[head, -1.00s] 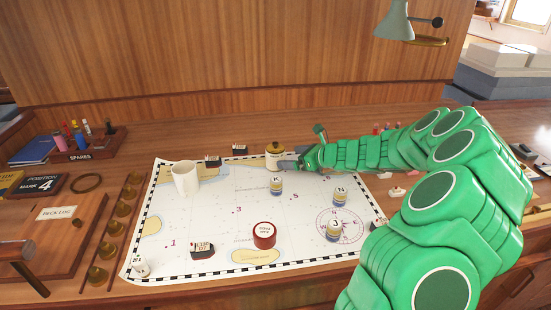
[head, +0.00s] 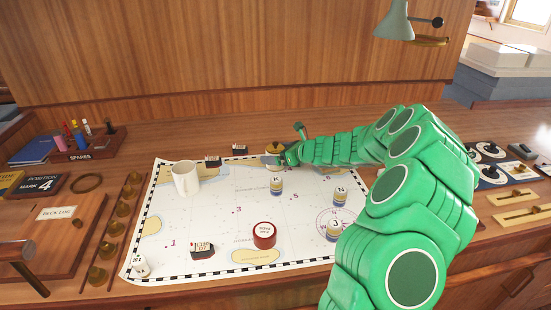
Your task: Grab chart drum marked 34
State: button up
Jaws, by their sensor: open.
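No number 34 is readable on any drum. A drum with a brass-coloured top (head: 275,147) stands at the far edge of the chart (head: 185,225), partly hidden by my gripper. My gripper (head: 268,159) is open, its fingers at the front of that drum; I cannot tell if they touch it. Small banded drums with letters stand on the chart: one marked K (head: 276,188), one marked N (head: 340,196) and one apparently marked C (head: 334,230). A red-sided drum with unreadable print on its white top (head: 264,235) sits nearer the front. A small white drum (head: 140,265) is at the front left corner.
A white mug (head: 185,179) stands on the chart's left side. A brass-knobbed rail (head: 112,229) and deck log board (head: 60,232) lie left. Control levers (head: 490,150) are at right. The chart's middle left is clear.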

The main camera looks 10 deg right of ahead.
jog(key=shift+w+a+f, duration=0.1)
jog(key=shift+w+a, duration=0.1)
jog(key=c, duration=1.1)
jog(key=shift+c, duration=0.2)
